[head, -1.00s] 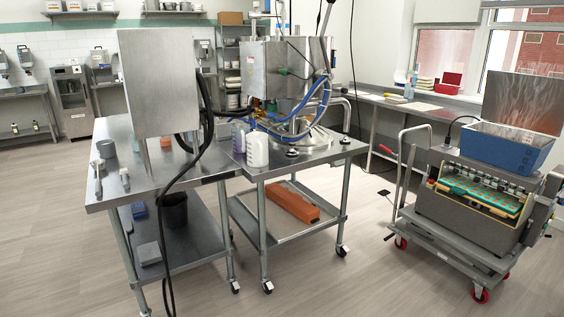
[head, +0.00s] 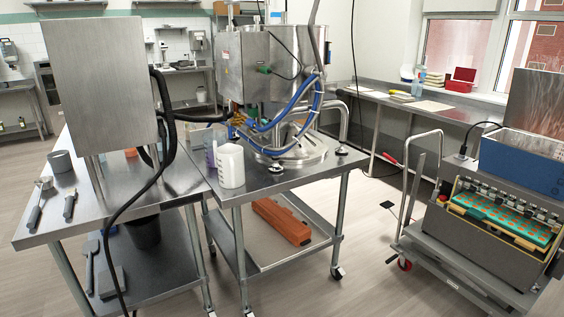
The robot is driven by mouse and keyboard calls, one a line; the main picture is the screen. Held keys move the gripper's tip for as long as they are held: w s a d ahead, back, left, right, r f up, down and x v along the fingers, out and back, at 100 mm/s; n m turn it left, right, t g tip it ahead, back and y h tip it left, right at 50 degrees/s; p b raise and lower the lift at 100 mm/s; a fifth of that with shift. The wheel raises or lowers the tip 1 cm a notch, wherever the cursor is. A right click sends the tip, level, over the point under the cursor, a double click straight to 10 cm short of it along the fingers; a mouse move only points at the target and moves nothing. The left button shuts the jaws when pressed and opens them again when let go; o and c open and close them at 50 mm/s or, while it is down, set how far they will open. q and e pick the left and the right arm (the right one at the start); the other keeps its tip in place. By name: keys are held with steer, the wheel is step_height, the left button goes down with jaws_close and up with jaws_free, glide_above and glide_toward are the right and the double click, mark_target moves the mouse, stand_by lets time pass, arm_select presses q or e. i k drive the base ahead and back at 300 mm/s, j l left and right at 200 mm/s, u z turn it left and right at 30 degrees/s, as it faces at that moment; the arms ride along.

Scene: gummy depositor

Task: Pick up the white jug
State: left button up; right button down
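The white jug (head: 231,166) stands upright near the front left corner of the right-hand steel table (head: 262,197). It is in front of the large steel kettle machine (head: 272,75). A purple bottle (head: 211,148) stands just left of the jug and is partly hidden by it. Nothing is touching the jug from the front. Neither of my grippers shows in the head view.
A second steel table (head: 110,197) adjoins on the left, carrying a tall steel box (head: 102,85) and utensils. A black cable hangs before it. An orange-brown block (head: 281,222) lies on the lower shelf. A depositor on a cart (head: 500,210) stands right. Floor between is open.

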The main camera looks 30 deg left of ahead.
mark_target(230, 157)
steer(key=i+l, duration=0.1)
steer(key=i, duration=0.55)
steer(key=i+l+u, duration=0.1)
steer(key=i, duration=0.55)
steer(key=i+l+u, duration=0.15)
steer(key=i+u, duration=0.3)
steer(key=i+l+u, duration=0.25)
steer(key=u, duration=0.15)
steer(key=i+l+u, duration=0.25)
steer(key=u, duration=0.2)
steer(key=i+l+u, duration=0.2)
steer(key=l+u, duration=0.2)
steer(key=l, duration=0.15)
steer(key=i+l+u, duration=0.2)
steer(key=l, duration=0.15)
steer(key=l+u, duration=0.15)
steer(key=l, duration=0.25)
steer(key=i, duration=0.05)
